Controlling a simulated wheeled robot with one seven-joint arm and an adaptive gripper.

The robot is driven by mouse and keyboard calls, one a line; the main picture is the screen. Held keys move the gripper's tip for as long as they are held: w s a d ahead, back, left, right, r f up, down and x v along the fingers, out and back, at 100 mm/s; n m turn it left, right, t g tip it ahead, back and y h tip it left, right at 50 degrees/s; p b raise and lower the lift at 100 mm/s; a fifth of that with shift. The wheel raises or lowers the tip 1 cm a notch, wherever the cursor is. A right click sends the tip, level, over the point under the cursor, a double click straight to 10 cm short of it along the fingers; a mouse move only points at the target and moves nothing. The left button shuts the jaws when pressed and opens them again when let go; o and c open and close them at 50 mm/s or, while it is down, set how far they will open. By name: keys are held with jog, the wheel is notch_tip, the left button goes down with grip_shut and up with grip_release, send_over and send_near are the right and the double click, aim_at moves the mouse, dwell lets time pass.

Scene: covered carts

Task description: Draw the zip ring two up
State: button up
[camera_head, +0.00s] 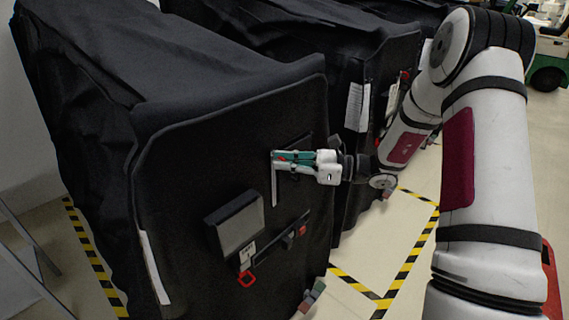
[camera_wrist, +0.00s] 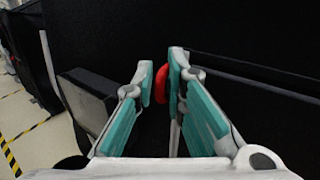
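My gripper (camera_head: 279,159) is at the front face of the near black covered cart (camera_head: 180,190), close to the upper end of a pale vertical strip (camera_head: 274,190). In the wrist view, the two teal-padded fingers of my gripper (camera_wrist: 160,68) stand apart. A red ring (camera_wrist: 161,84) shows between them, nearer the right finger, which hides part of it. A gap shows between the ring and the left finger. In the head view the fingers mostly cover this ring. Another red ring (camera_head: 247,279) hangs lower on the cover, below a small white tag (camera_head: 246,252).
A grey-faced pocket (camera_head: 236,226) sticks out of the cover, left of and below my gripper; it also shows in the wrist view (camera_wrist: 88,98). A dark strap with red pieces (camera_head: 284,241) lies lower right. A second covered cart (camera_head: 350,60) stands behind. Yellow-black tape (camera_head: 398,275) marks the floor.

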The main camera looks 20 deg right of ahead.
jog(key=shift+d, duration=0.1)
jog(key=v, duration=1.1)
jog(key=shift+s+d, duration=0.25)
jog(key=shift+d, duration=0.1)
jog(key=s+a+r+n+g+h, duration=0.7)
jog(key=s+a+n, duration=0.3)
jog(key=s+a, duration=0.25)
jog(key=s+d+r+n+t+h, duration=0.1)
jog(key=s+r+n+h, duration=0.1)
jog(key=s+n+h, duration=0.2)
jog(key=s+d+r+n+t+h+p, duration=0.1)
jog(key=s+r+n+t+h, duration=0.1)
jog(key=s+n+h, duration=0.3)
jog(key=s+r+n, duration=0.1)
jog(key=s+n, duration=0.3)
jog(key=s, duration=0.2)
jog(key=shift+s+d, duration=0.2)
jog(key=shift+s, duration=0.1)
